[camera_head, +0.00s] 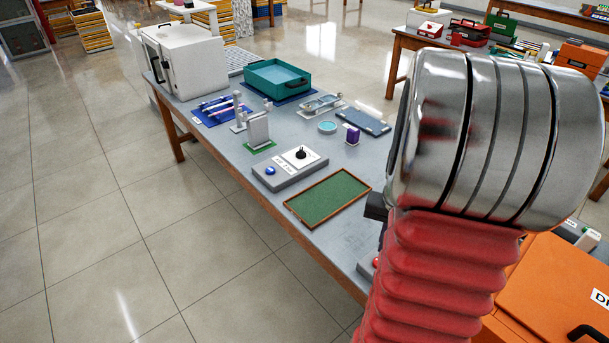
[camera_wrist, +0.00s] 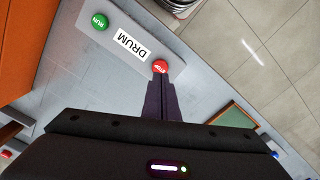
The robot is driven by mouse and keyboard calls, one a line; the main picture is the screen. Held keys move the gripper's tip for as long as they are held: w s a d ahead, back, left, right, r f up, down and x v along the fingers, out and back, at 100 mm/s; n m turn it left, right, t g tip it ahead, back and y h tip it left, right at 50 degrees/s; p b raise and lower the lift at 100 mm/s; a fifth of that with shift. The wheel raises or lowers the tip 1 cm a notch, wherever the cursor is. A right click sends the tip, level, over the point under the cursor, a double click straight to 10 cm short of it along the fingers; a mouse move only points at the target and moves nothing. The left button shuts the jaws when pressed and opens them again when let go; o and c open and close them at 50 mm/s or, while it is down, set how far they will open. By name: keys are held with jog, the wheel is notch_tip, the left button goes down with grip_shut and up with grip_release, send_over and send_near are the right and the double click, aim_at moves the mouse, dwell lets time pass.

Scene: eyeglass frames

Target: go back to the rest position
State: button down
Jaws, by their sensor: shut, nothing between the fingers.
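My gripper (camera_wrist: 158,82) is shut and empty in the wrist view, its two dark fingers side by side. The fingertips appear just below a red STOP button (camera_wrist: 160,67) on a grey control box (camera_wrist: 125,22); I cannot tell whether they touch it. The box also has a green RUN button (camera_wrist: 99,21) and a white DRUM label (camera_wrist: 131,45). In the head view, my silver and red arm hides most of the gripper; a dark part shows left of the arm, above the bench.
The grey bench (camera_head: 225,160) holds a green-lined tray (camera_head: 328,198), a joystick box (camera_head: 290,170), a teal bin (camera_head: 277,77) and a white cabinet (camera_head: 190,60). An orange DRUM-type case (camera_head: 555,285) stands at lower right. Tiled floor (camera_head: 110,210) is clear at left.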

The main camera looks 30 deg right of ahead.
jog(key=shift+s+a+f, duration=0.1)
jog(key=shift+s+a, duration=0.05)
jog(key=w+a+r+n+t, duration=0.1)
jog(key=a+r+n+t, duration=0.1)
jog(key=a+r, duration=0.4)
jog(key=w+a+r+n+t, duration=0.1)
jog(key=a+r+n, duration=0.4)
jog(key=a, duration=0.9)
jog(key=w+a+r+n+t, duration=0.1)
jog(key=a+r+n+t, duration=0.1)
jog(key=a+r+n, duration=0.2)
jog(key=a+r, duration=0.3)
jog(key=a, duration=0.4)
jog(key=shift+r+t, duration=0.3)
jog(key=shift+r, duration=0.05)
jog(key=shift+d, duration=0.1)
